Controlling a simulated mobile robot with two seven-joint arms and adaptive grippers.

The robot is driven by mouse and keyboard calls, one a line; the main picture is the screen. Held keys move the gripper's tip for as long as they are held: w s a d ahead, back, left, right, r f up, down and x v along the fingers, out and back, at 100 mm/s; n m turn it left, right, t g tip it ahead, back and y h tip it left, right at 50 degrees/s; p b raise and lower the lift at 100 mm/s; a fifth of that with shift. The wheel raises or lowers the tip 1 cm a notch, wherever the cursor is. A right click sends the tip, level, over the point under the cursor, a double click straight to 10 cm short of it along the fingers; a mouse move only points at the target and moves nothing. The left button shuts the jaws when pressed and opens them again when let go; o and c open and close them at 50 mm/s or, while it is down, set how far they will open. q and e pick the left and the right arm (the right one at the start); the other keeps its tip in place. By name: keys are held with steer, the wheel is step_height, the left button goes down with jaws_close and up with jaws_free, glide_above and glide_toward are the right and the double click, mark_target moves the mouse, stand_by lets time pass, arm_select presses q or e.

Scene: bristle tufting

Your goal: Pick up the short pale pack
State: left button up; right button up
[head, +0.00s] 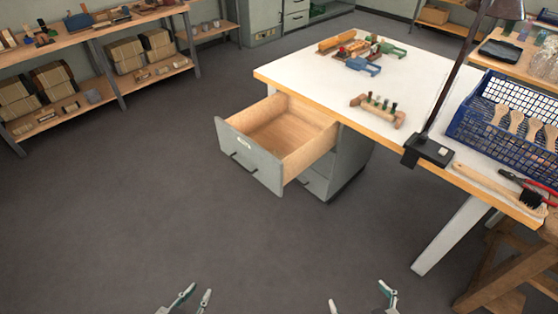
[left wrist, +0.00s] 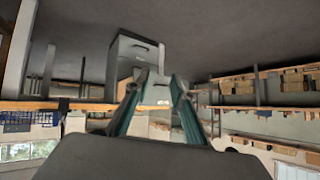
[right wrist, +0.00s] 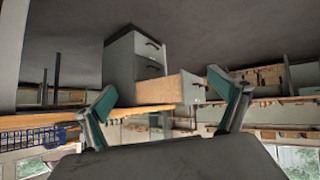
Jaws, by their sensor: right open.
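I cannot pick out the short pale pack for certain. Several tan and pale banded packs (head: 126,55) stand on the lower shelf at the far left in the head view, and they differ in height. My left gripper (head: 200,290) is at the bottom edge of the head view, over bare floor. Its fingers are partly apart with nothing between them. My right gripper (head: 357,294) is further right, also at the bottom edge. It is wide open and empty. Both grippers are far from the shelves.
A white-topped workbench (head: 310,75) with an open, empty-looking drawer (head: 252,165) stands ahead. It carries clamps, a wooden rack (head: 378,110), a lamp base (head: 433,150), a brush and a blue basket (head: 490,138). A wooden stool stands at lower right. The floor (head: 130,190) at left is clear.

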arm_select(q)
steer(key=shift+d, duration=0.35)
arm_select(e)
steer(key=shift+w+d, duration=0.1)
steer(key=shift+d, duration=0.25)
